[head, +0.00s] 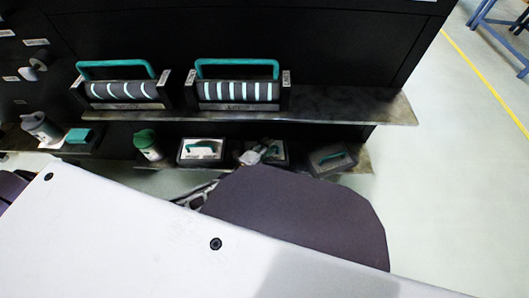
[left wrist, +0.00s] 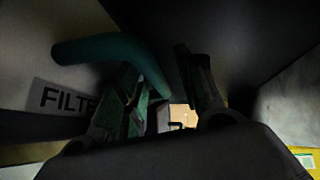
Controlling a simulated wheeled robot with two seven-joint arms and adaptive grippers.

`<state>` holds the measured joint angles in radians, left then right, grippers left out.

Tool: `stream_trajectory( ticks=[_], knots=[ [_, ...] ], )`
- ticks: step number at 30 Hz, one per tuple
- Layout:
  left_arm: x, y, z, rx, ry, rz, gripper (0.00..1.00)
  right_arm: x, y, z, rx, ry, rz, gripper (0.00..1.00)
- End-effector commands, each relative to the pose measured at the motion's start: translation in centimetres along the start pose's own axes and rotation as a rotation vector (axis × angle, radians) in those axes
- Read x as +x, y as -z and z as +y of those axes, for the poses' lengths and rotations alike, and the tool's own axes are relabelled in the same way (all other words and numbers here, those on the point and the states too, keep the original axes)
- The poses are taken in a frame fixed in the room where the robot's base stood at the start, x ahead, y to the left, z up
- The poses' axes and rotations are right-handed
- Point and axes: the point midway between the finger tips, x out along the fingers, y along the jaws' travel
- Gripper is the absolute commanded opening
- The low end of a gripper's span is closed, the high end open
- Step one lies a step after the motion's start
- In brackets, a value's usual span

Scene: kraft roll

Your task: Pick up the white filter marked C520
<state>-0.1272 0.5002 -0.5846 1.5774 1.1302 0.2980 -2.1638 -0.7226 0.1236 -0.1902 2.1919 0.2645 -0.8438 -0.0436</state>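The mark C520 is not readable on anything in view. In the head view, a white cylinder (head: 42,128) leans on the left shelf, and a pale cylinder with a green cap (head: 148,145) stands on the lower shelf. My left gripper (head: 193,193) is partly hidden behind my own arm, just in front of the lower shelf. A teal handle (left wrist: 100,50) is very close, passing behind the left finger, beside a label reading "FILT" (left wrist: 65,97). My right gripper is out of view.
Two dark cases with teal handles (head: 122,93) (head: 238,92) stand on the upper shelf (head: 350,105). Smaller boxes with teal handles (head: 202,150) (head: 332,160) sit below. My arm covers the front. Open floor (head: 450,160) lies to the right.

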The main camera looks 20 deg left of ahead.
Motion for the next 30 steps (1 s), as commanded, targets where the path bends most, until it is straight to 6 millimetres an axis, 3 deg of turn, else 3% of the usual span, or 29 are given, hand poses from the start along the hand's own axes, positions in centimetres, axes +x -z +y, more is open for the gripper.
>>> stream_trajectory(
  ticks=[7,16,30],
  knots=[
    [-0.02,0.00,0.00,0.000,0.000,0.000,0.37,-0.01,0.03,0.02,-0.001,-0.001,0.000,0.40],
    [-0.02,0.00,0.01,0.000,0.000,0.000,0.00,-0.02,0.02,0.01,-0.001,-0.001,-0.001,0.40],
    [0.00,-0.01,-0.08,0.000,0.002,0.000,0.00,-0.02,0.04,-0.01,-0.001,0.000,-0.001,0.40]
  ],
)
